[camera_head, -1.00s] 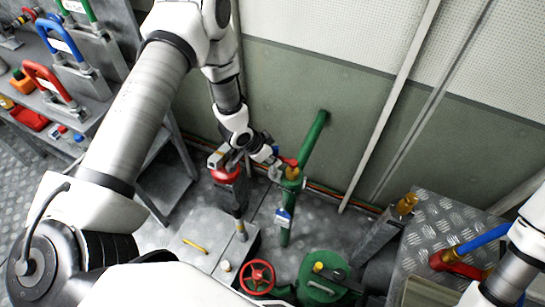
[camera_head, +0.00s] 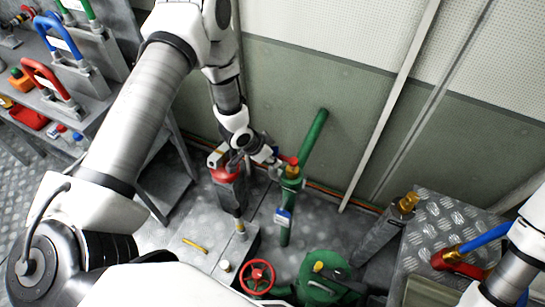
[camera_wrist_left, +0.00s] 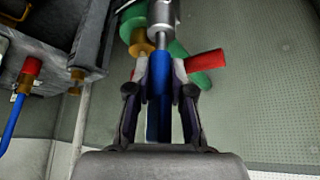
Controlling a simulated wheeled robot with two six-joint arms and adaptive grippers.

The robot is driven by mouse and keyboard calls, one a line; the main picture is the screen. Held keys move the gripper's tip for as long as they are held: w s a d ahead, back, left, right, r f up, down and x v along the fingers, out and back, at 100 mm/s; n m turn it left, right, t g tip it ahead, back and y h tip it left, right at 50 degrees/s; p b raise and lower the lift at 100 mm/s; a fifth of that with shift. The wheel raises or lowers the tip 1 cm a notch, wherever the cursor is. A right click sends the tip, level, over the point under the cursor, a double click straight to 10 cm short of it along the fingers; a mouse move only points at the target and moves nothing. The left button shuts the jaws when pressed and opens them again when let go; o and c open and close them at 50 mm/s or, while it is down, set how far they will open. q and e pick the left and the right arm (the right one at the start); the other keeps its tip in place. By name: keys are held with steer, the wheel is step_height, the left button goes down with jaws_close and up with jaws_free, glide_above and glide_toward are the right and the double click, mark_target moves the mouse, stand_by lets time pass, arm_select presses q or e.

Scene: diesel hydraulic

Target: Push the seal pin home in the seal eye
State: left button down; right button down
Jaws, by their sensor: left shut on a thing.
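My left gripper (camera_head: 279,163) is at the upper part of the green pipe, beside a red lever (camera_head: 291,161). In the left wrist view the gripper (camera_wrist_left: 160,76) is shut on a blue piece (camera_wrist_left: 160,68), which appears to be the seal pin's grip. A thin steel shaft (camera_wrist_left: 162,43) runs from it to a silver cylindrical part (camera_wrist_left: 164,13). I cannot tell whether that part is the seal eye, nor how deep the shaft sits. The red lever (camera_wrist_left: 205,61) lies just behind the fingers.
The green pipe (camera_head: 314,134) leans near the wall with a blue-and-white tag (camera_head: 283,217). A red handwheel (camera_head: 257,276) and green round housing (camera_head: 322,272) stand below. Red-topped equipment (camera_head: 222,158) is close left of the gripper. A brass fitting (camera_head: 408,202) is at right.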

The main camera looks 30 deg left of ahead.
arm_select(q)
steer(key=shift+f, duration=0.15)
steer(key=c, duration=0.9)
jaws_free()
steer(key=shift+c, duration=0.2)
steer(key=v, duration=1.2)
